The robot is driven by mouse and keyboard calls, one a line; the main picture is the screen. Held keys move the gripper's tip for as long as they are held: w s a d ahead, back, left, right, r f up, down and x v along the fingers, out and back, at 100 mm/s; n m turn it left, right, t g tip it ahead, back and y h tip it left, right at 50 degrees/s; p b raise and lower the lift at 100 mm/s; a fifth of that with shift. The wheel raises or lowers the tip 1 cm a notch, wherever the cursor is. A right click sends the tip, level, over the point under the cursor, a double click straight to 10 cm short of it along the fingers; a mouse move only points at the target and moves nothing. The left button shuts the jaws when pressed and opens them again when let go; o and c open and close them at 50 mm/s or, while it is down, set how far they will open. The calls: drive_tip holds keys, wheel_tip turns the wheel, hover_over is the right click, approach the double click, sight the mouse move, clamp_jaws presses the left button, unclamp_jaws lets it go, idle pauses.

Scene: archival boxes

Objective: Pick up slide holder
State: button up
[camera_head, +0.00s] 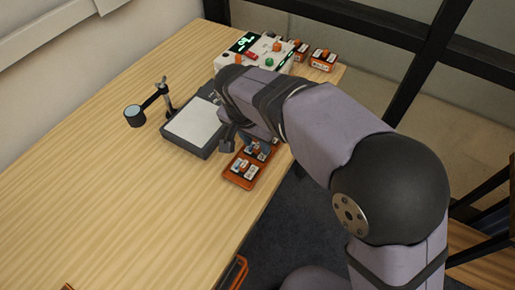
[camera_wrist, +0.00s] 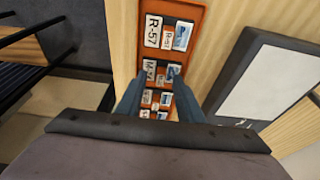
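A slide holder, a long orange tray (camera_head: 236,181) with several white-and-blue labelled pieces, lies at the table's near right edge. In the wrist view the orange tray (camera_wrist: 196,42) runs up the middle, with a piece marked R-57 (camera_wrist: 153,30) toward its far end. My gripper (camera_wrist: 160,78) is open. Its two blue-grey fingers stand apart on either side of a row of labelled pieces in the tray. Whether they touch anything, I cannot tell. In the head view my gripper (camera_head: 238,140) is over the tray's far part, which my arm partly hides.
A dark device with a pale panel (camera_head: 194,123) stands beside the tray, with a jointed magnifier (camera_head: 135,115) to its left. A white control box (camera_head: 262,50) and small orange holders (camera_head: 322,60) are at the back.

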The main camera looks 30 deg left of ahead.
drive_tip(key=shift+w+f, duration=0.1)
drive_tip(key=shift+f, duration=0.3)
clamp_jaws()
drive_tip(key=shift+r, duration=0.1)
